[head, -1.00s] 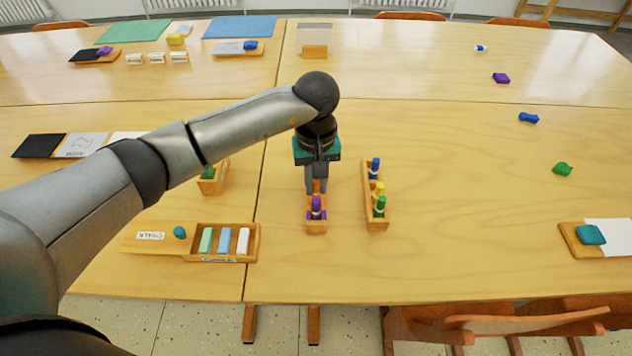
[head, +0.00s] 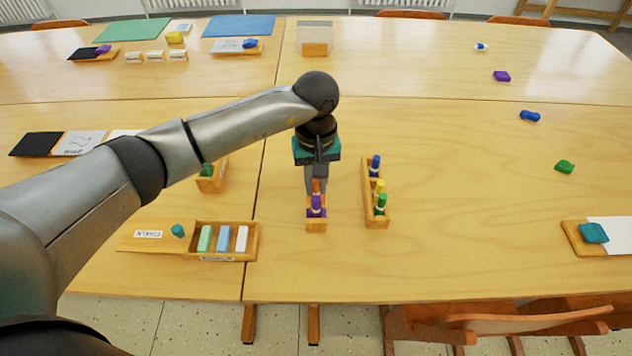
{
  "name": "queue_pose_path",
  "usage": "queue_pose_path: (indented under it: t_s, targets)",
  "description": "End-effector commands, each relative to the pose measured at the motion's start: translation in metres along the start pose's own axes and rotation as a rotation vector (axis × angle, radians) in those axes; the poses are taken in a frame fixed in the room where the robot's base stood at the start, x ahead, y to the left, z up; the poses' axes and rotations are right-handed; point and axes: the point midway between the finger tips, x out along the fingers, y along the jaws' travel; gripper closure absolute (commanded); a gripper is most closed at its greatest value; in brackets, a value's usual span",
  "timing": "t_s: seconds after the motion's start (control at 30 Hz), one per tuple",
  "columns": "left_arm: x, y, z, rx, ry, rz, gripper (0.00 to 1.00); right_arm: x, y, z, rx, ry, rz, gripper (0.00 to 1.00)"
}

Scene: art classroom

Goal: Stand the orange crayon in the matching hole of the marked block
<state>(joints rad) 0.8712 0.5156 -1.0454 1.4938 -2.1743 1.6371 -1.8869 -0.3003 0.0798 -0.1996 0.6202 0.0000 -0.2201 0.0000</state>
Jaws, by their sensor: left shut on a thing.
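The orange crayon (head: 316,187) is upright between the fingers of my left gripper (head: 316,183), which is shut on it. It is at the far part of a small wooden block (head: 316,226), just behind a purple crayon (head: 316,207) that stands in the block. The fingers and the purple crayon hide the orange crayon's lower end, so I cannot tell whether it is in a hole or above one. I cannot make out a mark on the block. My right gripper is not in view.
A longer wooden block (head: 377,222) with blue, yellow and green crayons stands close to the right. Another block (head: 211,185) with a green crayon is left. An open chalk box (head: 254,242) lies front left.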

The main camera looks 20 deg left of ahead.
Motion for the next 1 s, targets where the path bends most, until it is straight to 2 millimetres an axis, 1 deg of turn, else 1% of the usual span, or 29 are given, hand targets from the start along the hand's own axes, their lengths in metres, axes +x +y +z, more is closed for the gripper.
queue_pose_path:
  t_s: [0.47,1.0]
  targets:
    - [0.0000,-0.0002,-0.0004,0.000,0.001,0.000,1.00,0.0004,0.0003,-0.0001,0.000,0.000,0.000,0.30]
    - [0.0058,-0.0002,-0.0007,-0.001,0.001,0.000,1.00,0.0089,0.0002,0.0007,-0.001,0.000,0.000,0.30]
